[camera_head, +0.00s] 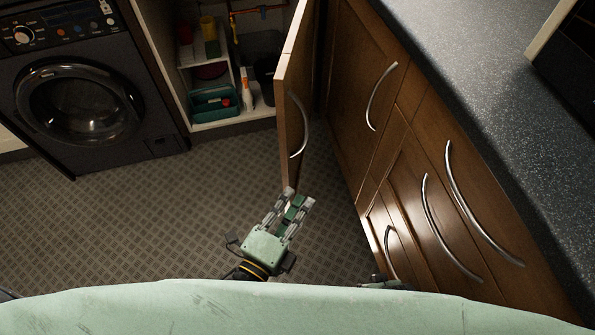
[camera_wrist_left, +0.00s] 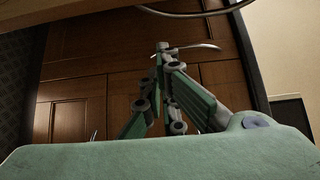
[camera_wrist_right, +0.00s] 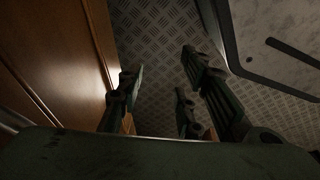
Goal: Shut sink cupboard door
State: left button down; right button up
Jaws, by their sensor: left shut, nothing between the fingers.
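The sink cupboard door (camera_head: 290,85) stands wide open in the head view, its face with a curved metal handle (camera_head: 300,125) turned to the right. The open cupboard (camera_head: 225,126) behind it shows shelves and stored items. My left gripper (camera_head: 299,195) is shut and empty, its fingertips by the door's lower near corner; I cannot tell whether they touch. In the left wrist view its fingers (camera_wrist_left: 162,50) are close together against brown wooden fronts. My right gripper (camera_wrist_right: 160,72) is open and empty over the floor, beside a wooden front; it is mostly hidden in the head view.
A black washing machine (camera_head: 80,100) stands at the left. Wooden cabinet fronts (camera_head: 365,60) with protruding handles and a dark speckled worktop (camera_head: 470,70) run along the right. A teal basket (camera_head: 213,104) sits inside the cupboard. The patterned floor (camera_head: 150,220) is clear.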

pick_arm(q)
jog(key=x, duration=1)
jog(key=a, duration=0.4)
jog(key=shift+w+a, duration=0.1)
jog(key=shift+w, duration=0.05)
jog(key=shift+a, duration=0.1)
